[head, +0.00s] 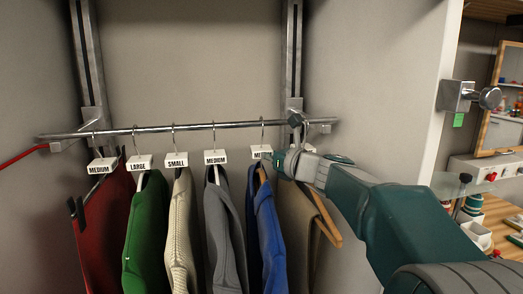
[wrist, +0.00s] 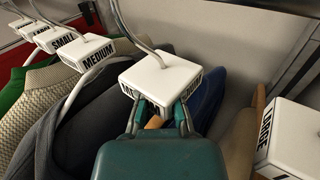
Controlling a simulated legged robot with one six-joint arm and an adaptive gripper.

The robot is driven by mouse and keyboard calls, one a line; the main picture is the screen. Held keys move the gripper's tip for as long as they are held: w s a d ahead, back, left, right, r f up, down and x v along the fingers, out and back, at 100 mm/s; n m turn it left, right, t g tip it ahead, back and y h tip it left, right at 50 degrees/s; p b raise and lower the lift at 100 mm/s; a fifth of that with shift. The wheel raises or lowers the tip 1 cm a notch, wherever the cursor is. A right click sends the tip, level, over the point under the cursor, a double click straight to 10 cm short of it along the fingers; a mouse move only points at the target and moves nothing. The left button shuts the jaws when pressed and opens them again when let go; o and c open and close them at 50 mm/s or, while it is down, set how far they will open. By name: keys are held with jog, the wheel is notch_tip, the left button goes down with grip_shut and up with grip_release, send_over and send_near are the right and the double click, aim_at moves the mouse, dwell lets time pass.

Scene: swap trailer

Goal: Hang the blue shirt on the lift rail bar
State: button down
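The blue shirt (head: 267,235) hangs below a white size tag (head: 262,152) on a hanger. Its hook reaches up to the lift rail bar (head: 190,127) in the head view. In the wrist view the tag (wrist: 160,80) is close in front, with the blue shirt (wrist: 207,103) behind it. My gripper (head: 280,160) is at the tag from the right. In the wrist view the two fingers of my gripper (wrist: 160,108) are spaced apart and reach under the tag. Their tips are hidden by it, so I cannot tell whether they hold the hanger neck.
Left of the blue shirt hang a grey garment (head: 220,225), a cream one (head: 181,235), a green one (head: 147,230) and a red one (head: 100,235). A beige garment (head: 298,230) hangs close on the right. A white wall edge (head: 440,90) with a metal knob stands further right.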

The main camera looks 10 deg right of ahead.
jog(key=c, duration=0.7)
grip_release()
jog(key=shift+d, duration=0.15)
